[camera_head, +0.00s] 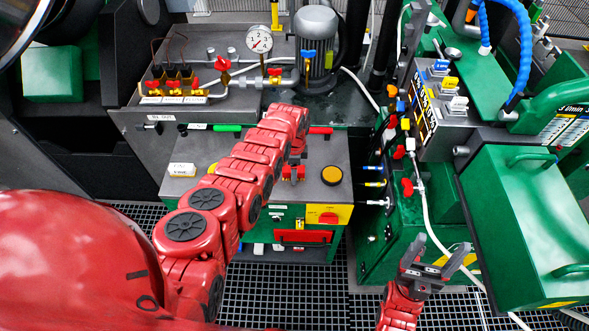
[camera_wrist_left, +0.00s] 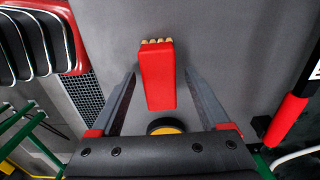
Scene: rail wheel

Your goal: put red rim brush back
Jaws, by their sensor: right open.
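The red rim brush (camera_wrist_left: 157,78), a red block with pale bristle tufts at one end, is on a grey surface in the left wrist view. My left gripper (camera_wrist_left: 162,85) is open, with one finger on each side of the brush and visible gaps between. In the head view my left gripper (camera_head: 297,160) points down over the grey cabinet top, and the brush (camera_head: 287,173) shows as a small red patch partly hidden behind it. I cannot tell the gripper's height above the brush. My right gripper (camera_head: 436,264) is open and empty at the lower right, above the grated floor.
A yellow round button (camera_head: 332,175) is beside the brush on the cabinet top (camera_head: 240,175). A white block (camera_head: 182,169) lies at its left. Green (camera_head: 227,128) and red (camera_head: 321,130) handles lie along the back. Green machinery with valves stands at right.

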